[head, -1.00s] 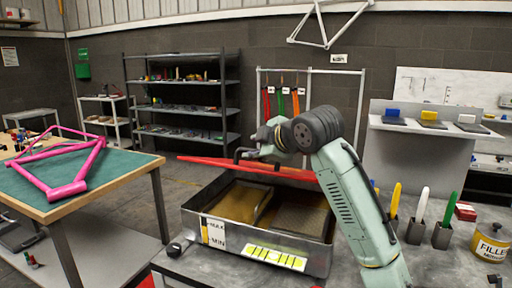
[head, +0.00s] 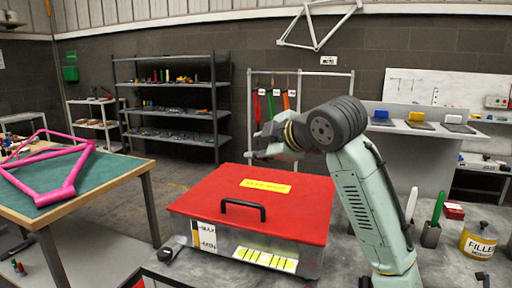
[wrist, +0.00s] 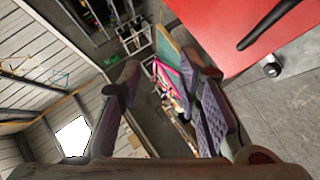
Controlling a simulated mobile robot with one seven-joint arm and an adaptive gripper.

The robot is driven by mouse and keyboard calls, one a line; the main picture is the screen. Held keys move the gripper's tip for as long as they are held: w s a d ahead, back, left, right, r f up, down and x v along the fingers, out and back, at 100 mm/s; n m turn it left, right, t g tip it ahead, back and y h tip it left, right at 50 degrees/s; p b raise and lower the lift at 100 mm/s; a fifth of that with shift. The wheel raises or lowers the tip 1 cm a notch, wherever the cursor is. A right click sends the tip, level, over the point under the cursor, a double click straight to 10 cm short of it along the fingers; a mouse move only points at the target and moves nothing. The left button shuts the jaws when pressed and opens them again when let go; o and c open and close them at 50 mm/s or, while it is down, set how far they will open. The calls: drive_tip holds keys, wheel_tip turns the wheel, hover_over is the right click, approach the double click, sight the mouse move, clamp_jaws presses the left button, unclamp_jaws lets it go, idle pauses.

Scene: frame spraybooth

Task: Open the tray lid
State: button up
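The tray (head: 215,242) is a metal box on the grey bench, with a white label and a yellow-green strip on its front. Its red lid (head: 285,210) lies flat over the top, hiding the inside. A black handle (head: 243,208) stands at the lid's front edge, and a yellow label lies farther back. My gripper (head: 262,145) is in the air above and behind the lid, apart from the handle. In the wrist view my gripper (wrist: 165,100) has its fingers wide apart with nothing between them. The lid (wrist: 240,30) and handle (wrist: 268,25) show at upper right there.
A green-topped table (head: 100,180) with a pink frame (head: 45,185) stands at left. A filler tin (head: 478,240) and tool holders (head: 431,236) stand on the bench at right. Shelves (head: 175,113) and hanging tools are behind. A small black knob (head: 166,254) lies by the tray's front left corner.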

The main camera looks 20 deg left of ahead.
drive_tip(key=v, duration=0.5)
drive_tip(key=shift+s, duration=0.15)
idle(0.7)
